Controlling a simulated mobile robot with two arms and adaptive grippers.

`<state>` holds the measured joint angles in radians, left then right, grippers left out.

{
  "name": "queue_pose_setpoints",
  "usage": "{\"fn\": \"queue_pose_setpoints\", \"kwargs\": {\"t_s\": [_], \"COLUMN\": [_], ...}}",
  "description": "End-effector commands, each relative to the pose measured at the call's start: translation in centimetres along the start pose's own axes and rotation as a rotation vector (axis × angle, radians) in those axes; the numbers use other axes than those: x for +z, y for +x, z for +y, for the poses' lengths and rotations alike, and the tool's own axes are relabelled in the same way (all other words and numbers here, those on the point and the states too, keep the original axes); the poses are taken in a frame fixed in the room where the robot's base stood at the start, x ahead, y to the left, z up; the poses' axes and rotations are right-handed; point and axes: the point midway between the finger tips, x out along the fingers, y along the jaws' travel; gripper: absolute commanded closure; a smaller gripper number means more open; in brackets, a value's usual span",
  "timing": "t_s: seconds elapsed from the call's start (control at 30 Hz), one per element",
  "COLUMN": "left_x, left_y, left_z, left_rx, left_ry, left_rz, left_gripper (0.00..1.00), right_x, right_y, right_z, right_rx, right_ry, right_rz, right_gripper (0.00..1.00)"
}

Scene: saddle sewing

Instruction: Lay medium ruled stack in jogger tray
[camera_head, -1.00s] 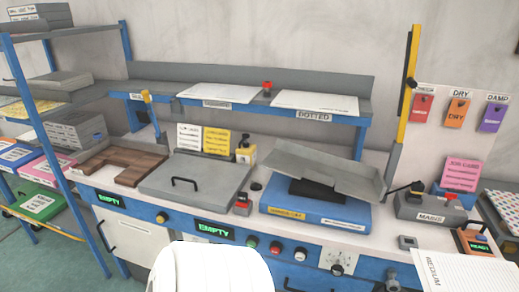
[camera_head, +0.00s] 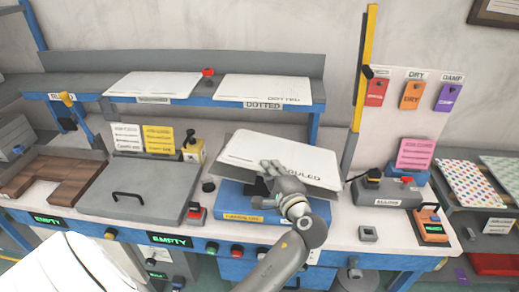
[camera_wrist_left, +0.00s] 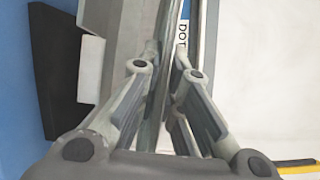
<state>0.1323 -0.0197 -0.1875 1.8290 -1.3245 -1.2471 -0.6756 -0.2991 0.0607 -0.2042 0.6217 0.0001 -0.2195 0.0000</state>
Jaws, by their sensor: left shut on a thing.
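The medium ruled stack (camera_head: 248,150) is a white pad with the word RULED readable on it. It lies along the slope of the grey jogger tray (camera_head: 222,148), inside its outline; I cannot tell if it rests fully on the tray. The tray is tilted, on a blue base (camera_head: 240,202). My left gripper (camera_head: 274,172) is at the stack's front edge, shut on it and covering part of its lettering. In the left wrist view the fingers (camera_wrist_left: 167,65) close on a thin edge. My right gripper is not in view.
A shelf behind holds two white stacks, one above a DOTTED label (camera_head: 262,105). A grey lidded box (camera_head: 135,185) and a brown wooden piece (camera_head: 50,182) lie to the left. A grey stapler-like device (camera_head: 385,190) stands to the right.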

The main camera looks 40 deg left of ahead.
Motion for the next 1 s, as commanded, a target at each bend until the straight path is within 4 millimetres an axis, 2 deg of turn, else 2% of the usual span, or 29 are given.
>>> {"fn": "queue_pose_setpoints", "kwargs": {"t_s": [0.13,0.43,0.67,1.0], "left_x": [0.3,0.5,0.5,0.4], "left_y": [0.3,0.3,-0.1,-0.1], "left_z": [-0.6,-0.6,-0.8,2.7], "left_rx": [0.022,0.025,0.025,0.025], "left_ry": [0.008,0.011,0.011,0.012], "left_rz": [-0.068,-0.078,-0.077,-0.077], "left_gripper": [1.0,1.0,1.0,1.0], "right_x": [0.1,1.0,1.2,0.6], "right_y": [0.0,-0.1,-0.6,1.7], "right_z": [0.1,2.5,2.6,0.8], "right_rx": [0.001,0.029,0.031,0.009], "right_ry": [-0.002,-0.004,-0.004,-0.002], "right_rz": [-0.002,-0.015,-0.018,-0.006], "right_gripper": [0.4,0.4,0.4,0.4]}}
